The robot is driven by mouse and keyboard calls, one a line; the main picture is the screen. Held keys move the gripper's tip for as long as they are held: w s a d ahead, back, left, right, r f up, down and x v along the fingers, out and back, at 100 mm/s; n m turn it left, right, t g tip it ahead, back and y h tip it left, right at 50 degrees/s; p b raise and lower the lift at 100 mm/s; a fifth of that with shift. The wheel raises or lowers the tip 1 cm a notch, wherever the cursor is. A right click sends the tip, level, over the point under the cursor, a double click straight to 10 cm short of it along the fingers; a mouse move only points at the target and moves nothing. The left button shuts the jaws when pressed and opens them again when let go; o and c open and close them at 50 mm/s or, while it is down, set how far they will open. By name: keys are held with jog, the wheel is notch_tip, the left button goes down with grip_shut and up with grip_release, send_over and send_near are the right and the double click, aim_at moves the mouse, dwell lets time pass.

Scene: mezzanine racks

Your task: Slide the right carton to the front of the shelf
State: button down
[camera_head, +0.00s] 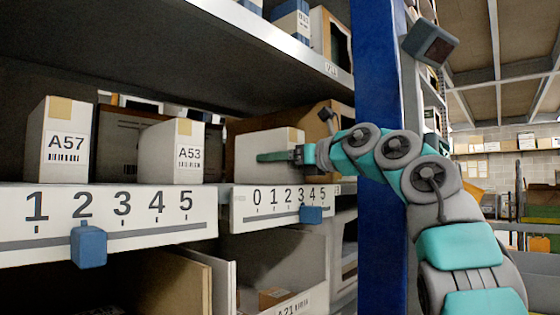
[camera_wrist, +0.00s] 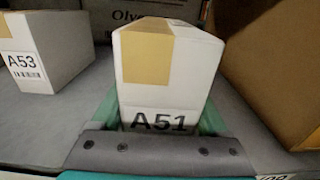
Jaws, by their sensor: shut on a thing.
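The right carton, white with a tan tape strip and an "A51" label, stands upright on the shelf in the wrist view (camera_wrist: 195,60). In the head view, the white carton (camera_head: 262,141) is partly covered by my gripper (camera_head: 272,157). In the wrist view, my gripper (camera_wrist: 160,112) is shut on it, with one green finger along each side. The palm hides the carton's lower front. The white carton A53 (camera_head: 172,152) stands to its left with a gap, and carton A57 (camera_head: 62,140) is further left. The shelf front (camera_head: 110,228) carries number scales.
A large brown box (camera_wrist: 275,75) stands close to the right of A51. A dark box (camera_wrist: 100,12) lies behind. A blue upright post (camera_head: 378,225) stands right of the shelf, beside my arm. Blue markers (camera_head: 89,246) sit on the scales. The shelf above (camera_head: 285,50) limits headroom.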

grip_release()
jog(key=b+v, duration=0.2)
jog(key=v, duration=0.4)
jog(key=shift+s+d+f+b, duration=0.1)
jog(key=shift+d+b, duration=0.1)
jog(key=shift+b, duration=0.1)
jog(key=shift+s+d, duration=0.45)
jog(key=shift+d, duration=0.05)
